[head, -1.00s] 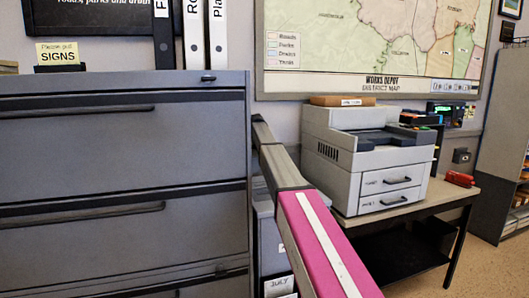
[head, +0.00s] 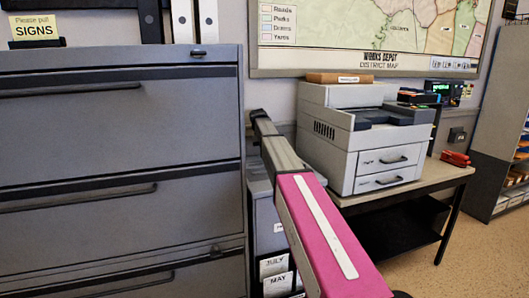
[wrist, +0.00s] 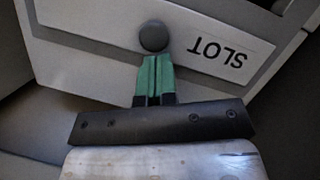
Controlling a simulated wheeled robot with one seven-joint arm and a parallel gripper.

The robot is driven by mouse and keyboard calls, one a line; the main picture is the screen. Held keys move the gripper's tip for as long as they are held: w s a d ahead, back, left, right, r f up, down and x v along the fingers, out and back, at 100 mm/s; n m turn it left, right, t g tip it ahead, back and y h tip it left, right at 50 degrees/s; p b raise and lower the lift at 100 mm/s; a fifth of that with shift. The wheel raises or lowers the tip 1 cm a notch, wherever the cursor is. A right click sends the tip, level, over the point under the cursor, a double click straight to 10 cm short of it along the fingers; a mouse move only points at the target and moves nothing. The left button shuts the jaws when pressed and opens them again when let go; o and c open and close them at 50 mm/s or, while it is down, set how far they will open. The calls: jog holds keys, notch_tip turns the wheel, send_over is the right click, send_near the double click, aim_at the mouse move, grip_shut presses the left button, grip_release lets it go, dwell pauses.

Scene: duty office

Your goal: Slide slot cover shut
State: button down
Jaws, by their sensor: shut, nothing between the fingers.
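In the wrist view, a round dark knob (wrist: 153,36) sits on a pale panel. A white label reading SLOT (wrist: 220,50) shows upside down to its right. My gripper (wrist: 153,65) has green fingertips that are shut together with nothing between them. The tips are right below the knob in the picture; I cannot tell whether they touch it. I cannot tell where the cover's edges lie or how far it is open. In the head view, my pink arm reaches down between the filing cabinet and the table, and the gripper, knob and label do not show.
A grey filing cabinet (head: 110,130) fills the left. A low grey unit with month cards (head: 274,265) stands behind my arm. A table (head: 410,188) on the right carries a printer (head: 370,155) and a red stapler (head: 455,158). Floor (head: 480,250) is clear at lower right.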

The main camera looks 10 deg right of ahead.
jog(key=shift+s, duration=0.1)
jog(key=s, duration=0.2)
jog(key=s+d, duration=0.1)
jog(key=s, duration=0.5)
jog(key=shift+d, duration=0.3)
jog(key=shift+w, duration=0.1)
